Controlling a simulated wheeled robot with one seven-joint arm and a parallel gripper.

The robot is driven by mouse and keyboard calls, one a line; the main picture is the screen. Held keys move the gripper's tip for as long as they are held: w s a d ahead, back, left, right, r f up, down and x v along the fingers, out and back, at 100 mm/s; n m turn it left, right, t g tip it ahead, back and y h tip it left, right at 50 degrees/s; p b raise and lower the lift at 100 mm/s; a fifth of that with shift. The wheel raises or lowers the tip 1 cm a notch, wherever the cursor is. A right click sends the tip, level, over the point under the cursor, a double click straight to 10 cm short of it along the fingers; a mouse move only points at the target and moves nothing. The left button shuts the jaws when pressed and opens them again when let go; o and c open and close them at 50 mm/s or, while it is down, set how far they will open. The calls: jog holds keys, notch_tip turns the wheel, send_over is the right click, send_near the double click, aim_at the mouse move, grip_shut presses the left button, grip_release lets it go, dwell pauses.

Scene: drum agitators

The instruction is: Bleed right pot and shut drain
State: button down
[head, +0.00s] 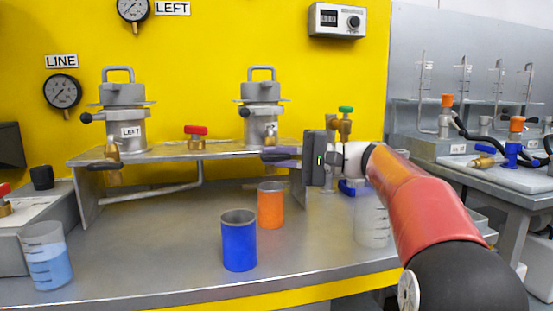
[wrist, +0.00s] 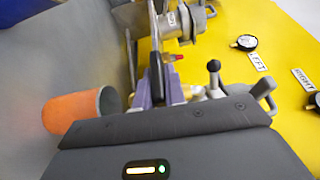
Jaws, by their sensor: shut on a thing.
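The right pot (head: 261,105) is a grey metal vessel with a clamped lid and a top handle, standing on the shelf. A black-knobbed side lever (head: 245,112) sticks out to its left; its knob also shows in the wrist view (wrist: 213,65). I cannot tell the drain's setting.
An orange cup (head: 271,208) stands below my gripper, a blue cup (head: 239,242) in front of it. A clear beaker (head: 372,222) stands right, a beaker of blue liquid (head: 47,258) left. The left pot (head: 124,120) and a red-handled valve (head: 196,135) are on the shelf.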

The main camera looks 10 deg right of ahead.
jog(key=c, duration=1.5)
grip_release()
jog(key=shift+o, duration=0.2)
